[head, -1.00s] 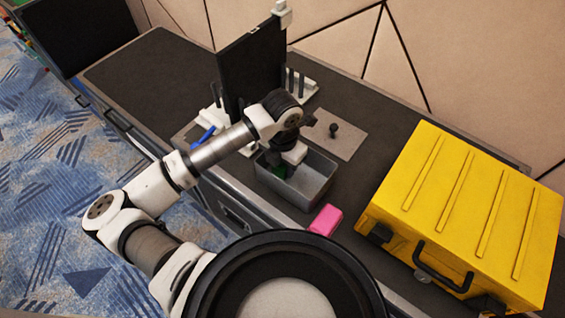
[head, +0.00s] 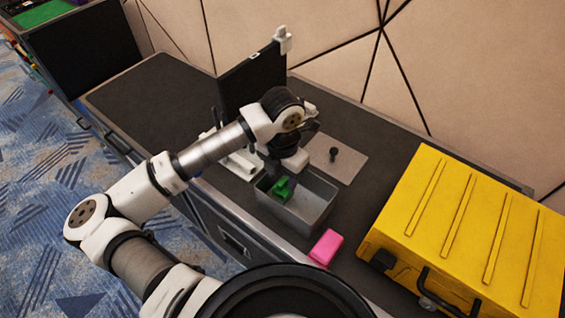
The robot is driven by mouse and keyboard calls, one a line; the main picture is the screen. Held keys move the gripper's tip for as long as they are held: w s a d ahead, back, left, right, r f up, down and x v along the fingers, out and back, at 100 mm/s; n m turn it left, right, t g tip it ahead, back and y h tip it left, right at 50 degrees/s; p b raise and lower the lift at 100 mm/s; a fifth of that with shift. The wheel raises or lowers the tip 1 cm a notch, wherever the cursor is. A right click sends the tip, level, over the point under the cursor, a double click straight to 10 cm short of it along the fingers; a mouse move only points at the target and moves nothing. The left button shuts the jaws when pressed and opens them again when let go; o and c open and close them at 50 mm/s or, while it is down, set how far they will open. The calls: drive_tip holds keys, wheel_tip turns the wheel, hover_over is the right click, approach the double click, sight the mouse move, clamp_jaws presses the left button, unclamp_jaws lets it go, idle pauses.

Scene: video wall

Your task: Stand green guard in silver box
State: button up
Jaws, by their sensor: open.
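The green guard (head: 282,190) is inside the silver box (head: 318,205), near the box's left end. It looks upright, but its lower part is hard to make out. The silver box is an open metal tray on the dark case top. My gripper (head: 272,172) is open just above and left of the guard, over the box's left end. Its fingers are dark and partly hidden by my wrist, and I cannot tell whether they touch the guard.
A pink block (head: 326,247) lies in front of the box. A large yellow case (head: 460,225) fills the right. A black panel (head: 252,80) stands in a white stand behind my wrist. A grey plate (head: 338,158) with a black knob lies behind the box. The far left top is clear.

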sight(283, 182)
wheel_tip(283, 182, up, 6)
drive_tip(key=shift+f+b, duration=0.1)
drive_tip(key=shift+b, duration=0.2)
drive_tip(key=shift+d, duration=0.1)
